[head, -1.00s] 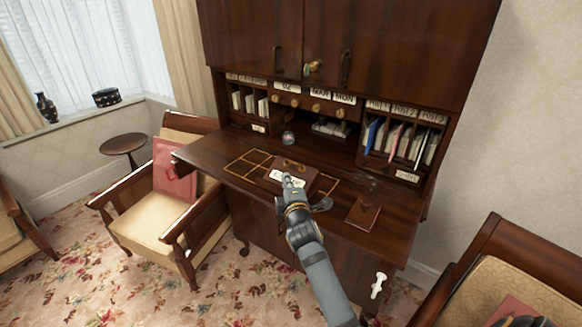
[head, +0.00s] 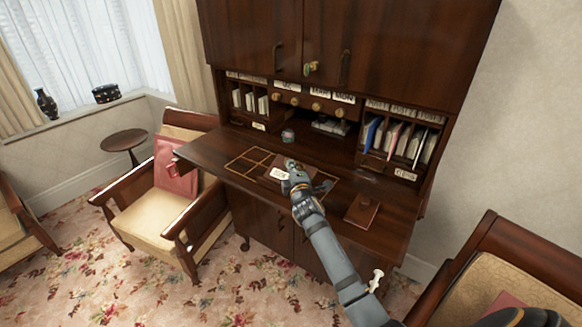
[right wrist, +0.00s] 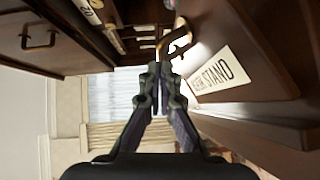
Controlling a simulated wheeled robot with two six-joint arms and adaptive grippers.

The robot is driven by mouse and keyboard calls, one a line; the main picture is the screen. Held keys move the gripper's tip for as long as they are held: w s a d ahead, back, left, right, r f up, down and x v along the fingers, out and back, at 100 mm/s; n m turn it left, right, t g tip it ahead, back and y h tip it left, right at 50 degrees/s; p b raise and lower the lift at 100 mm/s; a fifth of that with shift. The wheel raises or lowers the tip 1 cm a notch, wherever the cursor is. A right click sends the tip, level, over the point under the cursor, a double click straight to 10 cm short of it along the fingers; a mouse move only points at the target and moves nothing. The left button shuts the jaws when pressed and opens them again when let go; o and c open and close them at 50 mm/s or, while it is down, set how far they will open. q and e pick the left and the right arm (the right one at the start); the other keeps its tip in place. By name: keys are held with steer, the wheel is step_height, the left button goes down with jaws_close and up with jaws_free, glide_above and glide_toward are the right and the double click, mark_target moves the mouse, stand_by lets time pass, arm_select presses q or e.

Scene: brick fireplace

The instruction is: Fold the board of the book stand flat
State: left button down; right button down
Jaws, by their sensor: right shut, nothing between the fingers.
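The book stand's brown wooden board (head: 281,162) is at the middle of the open desk top, partly hidden behind my gripper. Its white label (head: 278,174) faces the front. In the right wrist view the board (right wrist: 262,35) fills the upper right, with a label reading "STAND" (right wrist: 215,75) and a brass loop handle (right wrist: 172,40) at its edge. My right gripper (head: 290,164) is at the board; in the wrist view its fingertips (right wrist: 160,72) are shut and empty, just below the brass loop. Whether they touch it I cannot tell. My left gripper is not in view.
The desk top (head: 225,160) has gold inlaid lines and a small brown flat box (head: 361,210) at its right. A small round jar (head: 288,136) stands behind the board, before the pigeonholes (head: 400,140). Armchairs stand at left (head: 160,205) and right (head: 490,270).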

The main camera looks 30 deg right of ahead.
mark_target(297, 167)
steer(key=shift+w+d+r+p, duration=0.1)
steer(key=shift+d+r+p, duration=0.15)
steer(key=shift+p, duration=0.6)
steer(key=shift+w+d+f+m+g+p, duration=0.15)
steer(key=shift+d+f+m+g+p, duration=0.1)
steer(key=shift+f+m+g+p, duration=0.3)
steer(key=shift+w+d, duration=0.1)
steer(key=shift+d, duration=0.05)
steer(key=shift+w+d+f, duration=0.45)
steer(key=shift+d+f, duration=0.2)
steer(key=shift+d, duration=0.05)
steer(key=shift+f, duration=0.1)
